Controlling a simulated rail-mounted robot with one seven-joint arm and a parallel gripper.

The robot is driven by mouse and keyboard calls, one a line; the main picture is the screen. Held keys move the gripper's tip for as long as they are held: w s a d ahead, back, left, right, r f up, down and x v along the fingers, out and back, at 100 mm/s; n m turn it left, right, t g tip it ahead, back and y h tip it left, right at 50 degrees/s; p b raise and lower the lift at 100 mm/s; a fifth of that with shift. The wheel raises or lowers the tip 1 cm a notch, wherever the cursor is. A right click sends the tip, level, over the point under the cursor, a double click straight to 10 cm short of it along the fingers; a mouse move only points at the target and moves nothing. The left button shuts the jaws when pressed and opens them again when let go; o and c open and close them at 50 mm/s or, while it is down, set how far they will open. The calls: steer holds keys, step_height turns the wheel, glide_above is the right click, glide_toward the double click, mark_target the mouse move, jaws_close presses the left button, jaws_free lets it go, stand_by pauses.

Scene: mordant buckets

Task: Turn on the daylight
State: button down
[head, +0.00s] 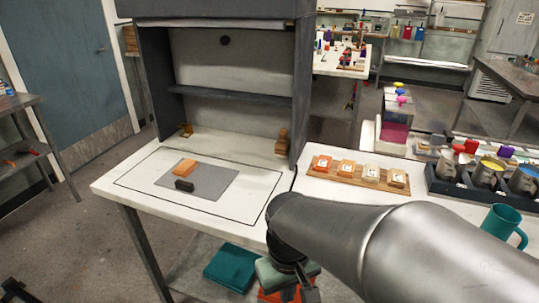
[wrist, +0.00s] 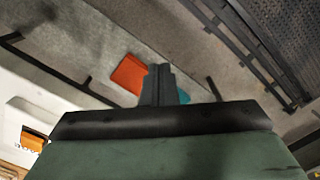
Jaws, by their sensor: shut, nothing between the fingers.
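A dark grey viewing booth (head: 152,75) stands open at the back of the white table in the head view. It has a shelf (head: 235,94) across it. I cannot make out a marked daylight switch, or whether any lamp is lit. My gripper (head: 308,291) is low at the bottom of the head view, in front of the table edge and well away from the booth. Its fingers also show in the wrist view (wrist: 158,85), together and empty, pointing over the floor.
To the right are a wooden board (head: 345,178) with several tiles, mugs in a dark rack (head: 455,188) and a teal mug (head: 503,222).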

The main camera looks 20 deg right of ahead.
steer(key=w+d+r+n+p, duration=0.3)
steer(key=w+r+p, duration=0.35)
steer(key=r, duration=0.65)
steer(key=w+d+r+n, duration=0.4)
steer(key=w+d+n, duration=0.2)
steer(key=w+d, duration=0.4)
steer(key=shift+w+r+g+y+b, duration=0.2)
steer(key=shift+r+g+y+b, duration=0.1)
steer(key=shift+g+y+b, duration=0.15)
steer(key=shift+f, duration=0.1)
steer(key=f, duration=0.4)
steer(key=s+f+p, duration=0.1)
steer(key=f, duration=0.4)
steer(key=a+f, duration=0.1)
steer(key=f, duration=0.3)
steer(key=shift+s+a+f, duration=0.1)
steer(key=shift+s+f, duration=0.05)
steer(key=shift+f, duration=0.25)
